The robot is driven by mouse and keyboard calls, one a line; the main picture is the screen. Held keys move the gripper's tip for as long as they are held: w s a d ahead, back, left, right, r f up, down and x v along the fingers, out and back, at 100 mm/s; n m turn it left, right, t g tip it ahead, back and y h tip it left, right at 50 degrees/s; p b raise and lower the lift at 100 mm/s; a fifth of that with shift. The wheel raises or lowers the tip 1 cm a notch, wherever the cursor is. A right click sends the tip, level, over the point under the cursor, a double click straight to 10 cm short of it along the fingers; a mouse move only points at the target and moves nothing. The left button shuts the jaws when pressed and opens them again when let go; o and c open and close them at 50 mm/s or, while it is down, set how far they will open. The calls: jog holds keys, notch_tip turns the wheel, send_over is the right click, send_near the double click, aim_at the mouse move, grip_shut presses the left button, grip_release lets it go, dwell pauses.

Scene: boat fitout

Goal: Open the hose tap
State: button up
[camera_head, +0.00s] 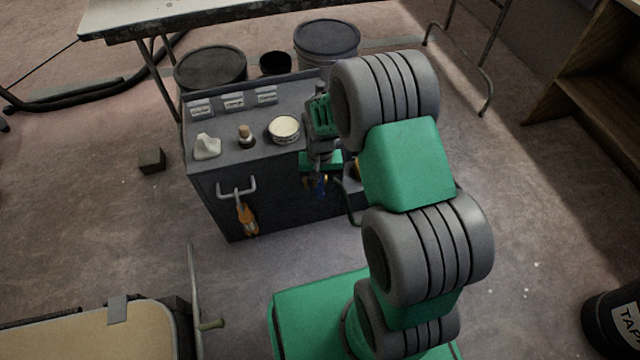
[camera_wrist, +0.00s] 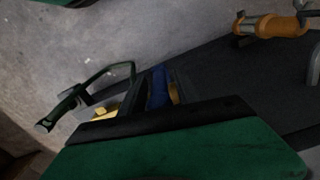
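The hose tap is on the front of the dark cabinet, mostly hidden behind my gripper. A blue part, which looks like its lever (camera_head: 321,186), shows below my gripper (camera_head: 321,178). In the wrist view the blue lever (camera_wrist: 159,88) stands between the two dark fingers of my gripper (camera_wrist: 162,88), with a brass-yellow piece (camera_wrist: 174,92) beside it. The fingers are parted around the blue part; I cannot tell whether they touch it. A dark hose (camera_head: 349,203) curves down to the right of my gripper.
The cabinet (camera_head: 215,190) carries a white bottle-like item (camera_head: 207,146), a small brown-topped item (camera_head: 245,137) and a round tin (camera_head: 284,129). An orange-handled tool (camera_head: 246,218) hangs from its front rail. A table (camera_head: 190,14) stands behind. Floor before the cabinet is clear.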

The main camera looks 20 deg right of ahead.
grip_shut()
dwell(1.2)
